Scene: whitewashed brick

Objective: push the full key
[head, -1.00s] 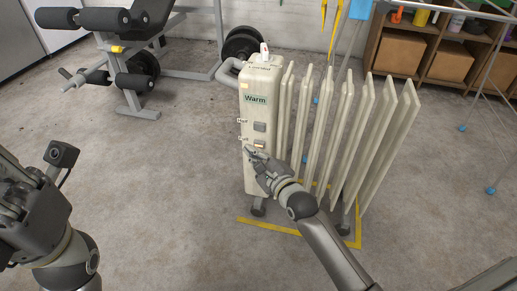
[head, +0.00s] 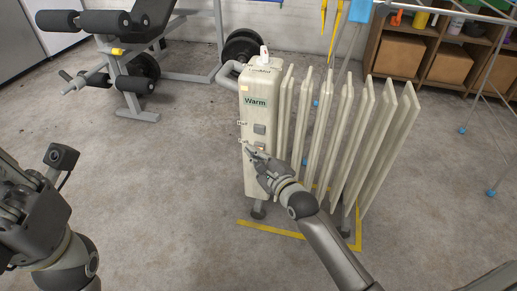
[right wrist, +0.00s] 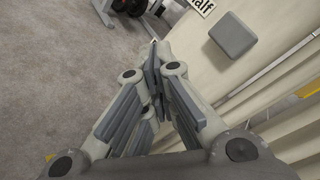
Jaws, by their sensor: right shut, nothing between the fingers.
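A cream radiator heater (head: 254,185) with a green "Warm" label stands in the middle of the head view. Its end panel has an upper grey key (head: 260,128) by the "Half" label, also in the right wrist view (right wrist: 233,37). The lower key (head: 261,146) by the other label is the full key, mostly hidden by my fingers. My right gripper (head: 250,151) is shut and empty, its tips at the lower key; contact is hard to judge. It also shows in the right wrist view (right wrist: 154,62). My left arm is at the left; its fingers are not seen.
Yellow tape (head: 270,228) marks the floor around the heater's feet. A weight bench (head: 135,85) stands at the back left, a shelf with boxes (head: 396,54) at the back right. A drying rack (head: 483,95) is at right. The floor left of the heater is clear.

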